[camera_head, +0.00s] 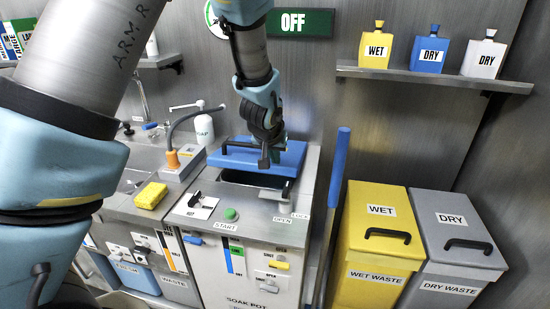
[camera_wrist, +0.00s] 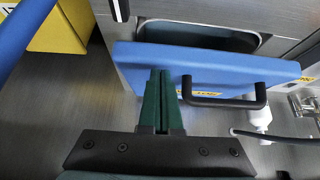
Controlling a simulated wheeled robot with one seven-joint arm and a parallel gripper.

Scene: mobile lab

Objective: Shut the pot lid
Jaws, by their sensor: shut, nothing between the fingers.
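The blue pot lid (camera_head: 293,158) stands raised and tilted at the back of the soak pot (camera_head: 232,246). The dark pot opening (camera_head: 240,178) shows in front of it. The lid (camera_wrist: 145,58) also spans the wrist view, with its black bar handle (camera_wrist: 225,102) right of my fingers. My gripper (camera_head: 277,156) is at the lid's right half in the head view. In the wrist view my gripper's green fingers (camera_wrist: 160,75) are together and empty, over the lid's face beside the handle's left end. I cannot tell whether they touch the lid.
A green start button (camera_head: 231,214) and a latch panel (camera_head: 280,264) are on the pot's unit. A blue pole (camera_head: 338,165) and a yellow waste bin (camera_head: 375,240) stand right.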

